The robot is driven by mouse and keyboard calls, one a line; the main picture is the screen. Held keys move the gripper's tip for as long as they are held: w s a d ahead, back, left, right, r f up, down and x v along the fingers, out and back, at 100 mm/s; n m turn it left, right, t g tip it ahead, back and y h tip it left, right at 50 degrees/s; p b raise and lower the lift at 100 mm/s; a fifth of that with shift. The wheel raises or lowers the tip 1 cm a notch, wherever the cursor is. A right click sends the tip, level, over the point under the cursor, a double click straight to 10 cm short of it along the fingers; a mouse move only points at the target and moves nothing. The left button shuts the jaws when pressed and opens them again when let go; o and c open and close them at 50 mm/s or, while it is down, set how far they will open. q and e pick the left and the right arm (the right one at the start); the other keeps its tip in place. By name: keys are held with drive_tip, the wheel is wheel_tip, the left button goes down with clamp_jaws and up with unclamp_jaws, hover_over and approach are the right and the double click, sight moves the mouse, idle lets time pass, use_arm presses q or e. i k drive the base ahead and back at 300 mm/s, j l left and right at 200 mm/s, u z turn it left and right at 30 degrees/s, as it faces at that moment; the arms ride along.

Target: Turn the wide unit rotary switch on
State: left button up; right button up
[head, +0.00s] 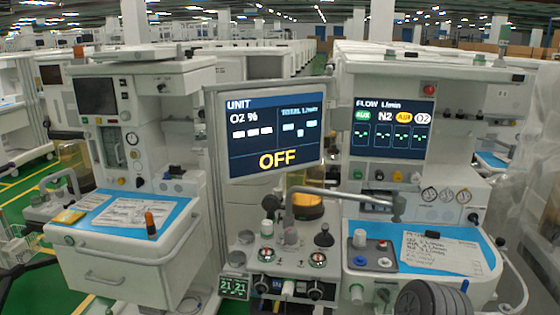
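The wide unit (375,180) stands at the centre and right. Its tilted screen (265,130) reads "UNIT", "O2 %" and a large yellow "OFF". Below the screen, its front panel carries a black knob (264,283) at the left, a pale knob (288,288) in the middle and another black knob (315,290) at the right. I cannot tell which control is the rotary switch, and its setting is too small to read. Neither of my grippers shows in the head view.
A narrower cart (130,150) with a blue worktop stands at the left. A grey bent arm (345,201) crosses above the knobs. A dark ribbed object (434,299) covers the lower right front. Green floor (65,290) shows at the lower left.

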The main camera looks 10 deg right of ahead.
sight(474, 217)
drive_tip(key=k+z, duration=0.1)
drive_tip(key=z, duration=0.3)
drive_tip(key=k+j+z, duration=0.1)
drive_tip(key=z, duration=0.25)
drive_tip(key=k+z, duration=0.1)
drive_tip(key=z, duration=0.3)
